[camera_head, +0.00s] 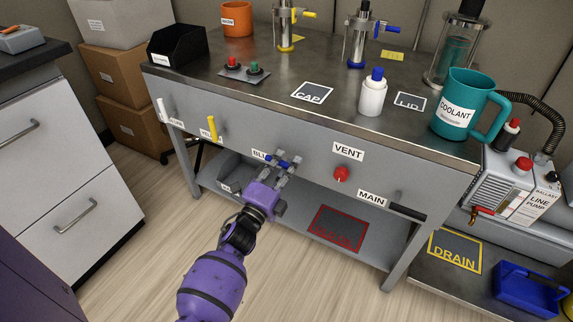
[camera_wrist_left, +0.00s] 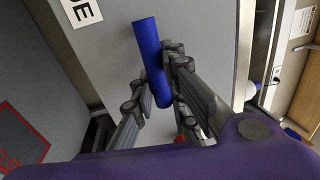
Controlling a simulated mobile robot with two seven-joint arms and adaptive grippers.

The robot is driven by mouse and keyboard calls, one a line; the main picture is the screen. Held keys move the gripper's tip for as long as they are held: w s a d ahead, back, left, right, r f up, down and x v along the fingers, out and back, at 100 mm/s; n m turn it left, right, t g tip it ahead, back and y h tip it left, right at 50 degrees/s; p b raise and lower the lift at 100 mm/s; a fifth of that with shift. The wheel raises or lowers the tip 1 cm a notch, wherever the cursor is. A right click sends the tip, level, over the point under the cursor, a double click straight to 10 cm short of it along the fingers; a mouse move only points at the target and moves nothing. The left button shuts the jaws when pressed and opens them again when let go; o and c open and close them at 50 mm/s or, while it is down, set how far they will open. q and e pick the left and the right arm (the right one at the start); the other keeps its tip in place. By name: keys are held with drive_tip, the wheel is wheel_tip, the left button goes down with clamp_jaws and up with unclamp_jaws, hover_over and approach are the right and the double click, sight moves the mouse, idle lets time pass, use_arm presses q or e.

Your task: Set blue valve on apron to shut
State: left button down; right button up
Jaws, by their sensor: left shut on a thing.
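The blue valve handle (camera_head: 283,163) is on the grey front apron (camera_head: 315,153) of the bench, beside a label that is partly hidden and starts with "BLU". My left gripper (camera_head: 281,166) is at the handle with its fingers around it. In the left wrist view the blue handle (camera_wrist_left: 150,55) is a round bar lying between the two fingers of my gripper (camera_wrist_left: 158,88), which is shut on it. The bar's far end sticks out past the fingers. My right gripper is in neither view.
On the apron, a yellow handle (camera_head: 212,127) and a white handle (camera_head: 162,110) are to the left. A red VENT knob (camera_head: 341,174) and a black MAIN handle (camera_head: 408,212) are to the right. A teal coolant jug (camera_head: 463,103) stands on the bench top. A lower shelf (camera_head: 290,222) lies below.

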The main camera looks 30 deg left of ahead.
use_arm(q)
drive_tip(key=shift+s+f, duration=0.1)
drive_tip(key=shift+f, duration=0.1)
drive_tip(key=c, duration=1.8)
unclamp_jaws()
drive_tip(key=shift+o, duration=0.4)
drive_tip(key=shift+r, duration=0.1)
drive_tip(key=s+f, duration=0.2)
drive_tip(key=s, duration=0.9)
drive_tip(key=shift+s+f, duration=0.15)
drive_tip(key=shift+s, duration=0.25)
